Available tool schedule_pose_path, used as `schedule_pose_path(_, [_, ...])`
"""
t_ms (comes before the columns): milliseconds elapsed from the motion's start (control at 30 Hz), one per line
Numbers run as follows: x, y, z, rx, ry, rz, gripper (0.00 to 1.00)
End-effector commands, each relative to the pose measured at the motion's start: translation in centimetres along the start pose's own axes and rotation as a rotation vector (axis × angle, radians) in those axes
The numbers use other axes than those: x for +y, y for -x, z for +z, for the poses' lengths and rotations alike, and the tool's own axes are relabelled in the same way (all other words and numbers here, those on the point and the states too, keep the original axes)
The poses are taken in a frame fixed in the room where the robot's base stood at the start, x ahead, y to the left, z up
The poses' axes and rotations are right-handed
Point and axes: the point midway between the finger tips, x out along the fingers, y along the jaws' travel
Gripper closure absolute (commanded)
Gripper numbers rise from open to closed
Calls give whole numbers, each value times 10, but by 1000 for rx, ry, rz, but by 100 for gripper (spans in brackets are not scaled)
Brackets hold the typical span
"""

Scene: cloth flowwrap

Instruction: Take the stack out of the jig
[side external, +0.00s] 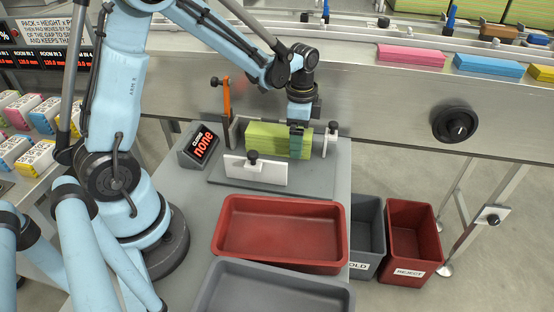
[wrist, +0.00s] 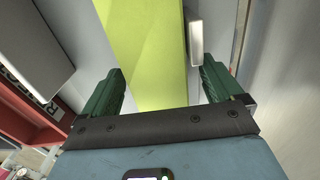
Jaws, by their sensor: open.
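The lime-green stack (side external: 265,140) sits in the jig, between its white front plate (side external: 256,171) and the metal wall behind. My gripper (side external: 297,148) points down at the stack's right end, its green fingers overlapping the stack in the side view. In the wrist view the stack (wrist: 145,45) runs up the picture between the two open fingers of my gripper (wrist: 163,80). Both fingers look apart from the stack there, the left one closer to its edge. Whether the fingertips reach below the stack's top is hard to tell.
A white stop with a black knob (side external: 331,137) stands right of the stack; an orange lever (side external: 227,100) stands behind left. A display (side external: 202,145) reads "none". An empty red tray (side external: 230,262) and grey tray (side external: 215,293) lie in front. The REJECT bin (side external: 433,220) is right.

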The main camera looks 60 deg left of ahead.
Motion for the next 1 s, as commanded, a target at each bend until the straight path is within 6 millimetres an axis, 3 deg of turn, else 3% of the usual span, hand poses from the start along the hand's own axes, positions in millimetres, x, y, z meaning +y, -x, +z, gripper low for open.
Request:
schedule_pose_path(500, [0,87,0,0,0,0,6])
schedule_pose_path(700, [0,104,0,0,0,0,6])
schedule_pose_path(1000, [0,108,0,0,0,0,6])
